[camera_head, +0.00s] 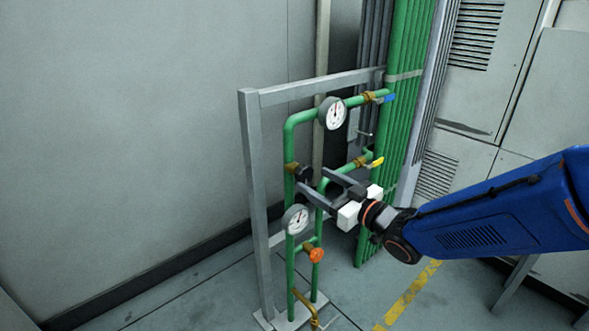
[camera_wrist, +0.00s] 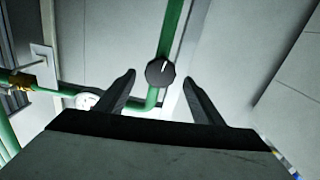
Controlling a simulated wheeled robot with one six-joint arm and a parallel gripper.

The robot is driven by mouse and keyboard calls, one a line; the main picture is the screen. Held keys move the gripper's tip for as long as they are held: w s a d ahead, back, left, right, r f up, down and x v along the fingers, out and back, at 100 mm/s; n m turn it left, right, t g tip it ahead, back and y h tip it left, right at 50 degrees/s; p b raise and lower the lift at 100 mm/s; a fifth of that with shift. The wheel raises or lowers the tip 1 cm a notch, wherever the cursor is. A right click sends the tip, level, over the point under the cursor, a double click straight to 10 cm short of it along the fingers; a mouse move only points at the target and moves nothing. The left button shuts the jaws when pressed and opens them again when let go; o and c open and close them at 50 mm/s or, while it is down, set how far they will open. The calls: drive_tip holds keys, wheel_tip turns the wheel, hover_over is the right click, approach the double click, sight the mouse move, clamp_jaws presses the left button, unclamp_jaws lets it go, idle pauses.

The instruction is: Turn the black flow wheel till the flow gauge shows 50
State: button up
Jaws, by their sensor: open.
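The black wheel (camera_head: 303,174) sits on the left green pipe of the stand. In the wrist view it shows as a round black knob (camera_wrist: 160,73) with a white mark pointing up and slightly right. My gripper (camera_head: 313,180) is open in front of it. In the wrist view my gripper's fingers (camera_wrist: 159,76) appear on either side of the wheel with gaps; contact is not visible. An upper gauge (camera_head: 332,113) and a lower gauge (camera_head: 296,219) have white dials. Their readings and labels are too small to tell. A gauge (camera_wrist: 86,101) shows partly in the wrist view.
An orange knob (camera_head: 316,254) is below the lower gauge. A blue lever (camera_head: 389,98) and a yellow lever (camera_head: 377,162) are on the pipes at right. A grey frame (camera_head: 256,200) surrounds the pipes. The floor at left is clear.

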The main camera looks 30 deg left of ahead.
sight(294, 168)
drive_tip(key=x, duration=0.9)
drive_tip(key=shift+a, duration=0.3)
drive_tip(key=c, duration=1)
drive_tip(key=shift+c, duration=0.2)
drive_tip(key=m, duration=0.4)
drive_tip(key=shift+m, duration=0.3)
drive_tip(key=o, duration=1)
